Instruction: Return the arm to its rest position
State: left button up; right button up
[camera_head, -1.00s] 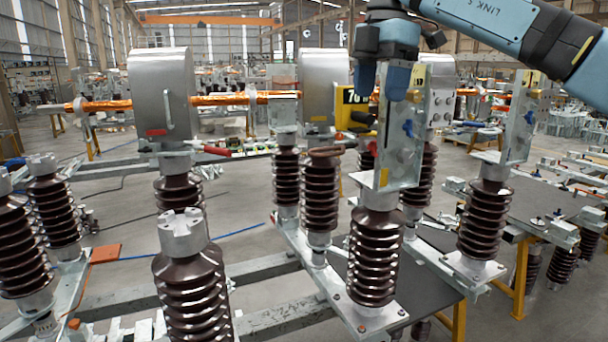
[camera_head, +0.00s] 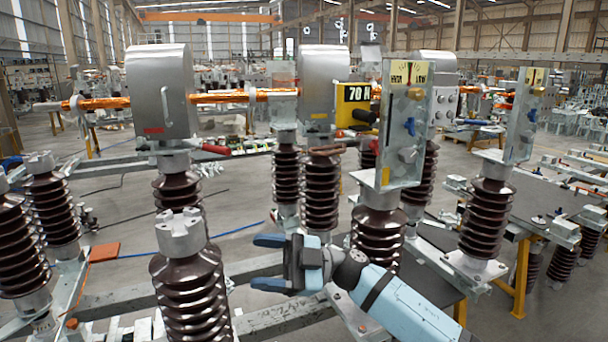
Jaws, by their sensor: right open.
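My right gripper (camera_head: 270,263) is at the lower middle of the head view. Its two blue fingers point left and stand apart, with nothing between them. My right arm (camera_head: 400,305) comes in from the bottom right. It passes in front of a brown ribbed insulator (camera_head: 378,235) and hides its lower part. The gripper's fingers are to the right of another brown insulator (camera_head: 190,290) with a grey cap; I cannot tell the exact gap in depth. My left gripper is not in view.
A similar plate (camera_head: 524,115) stands at right. Grey metal housings (camera_head: 160,95) and an orange bar (camera_head: 105,103) are behind. Steel beams (camera_head: 125,300) run low. A dark table (camera_head: 545,200) is at right.

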jog(key=s+d+f+m+t+h, duration=0.2)
jog(key=d+f+m+t+h, duration=0.3)
jog(key=f+m+t, duration=0.65)
jog(key=s+d+f+m+t+h, duration=0.1)
jog(key=d+f+m+t+h, duration=0.3)
jog(key=d+f+m+t, duration=0.55)
jog(key=s+d+f+m+g+h, duration=0.2)
jog(key=s+d+f+h, duration=0.2)
jog(key=s+f, duration=0.6)
jog(key=s+d+f+m+g+h, duration=0.2)
jog(key=s+d+f+m+h, duration=0.1)
jog(key=s+d+f, duration=0.5)
jog(key=s+f+h, duration=0.1)
jog(key=s+f, duration=0.2)
jog(key=f, duration=0.2)
jog(key=shift+s+d+g+h, duration=0.15)
jog(key=shift+s+g+h, duration=0.15)
jog(key=shift+h, duration=0.1)
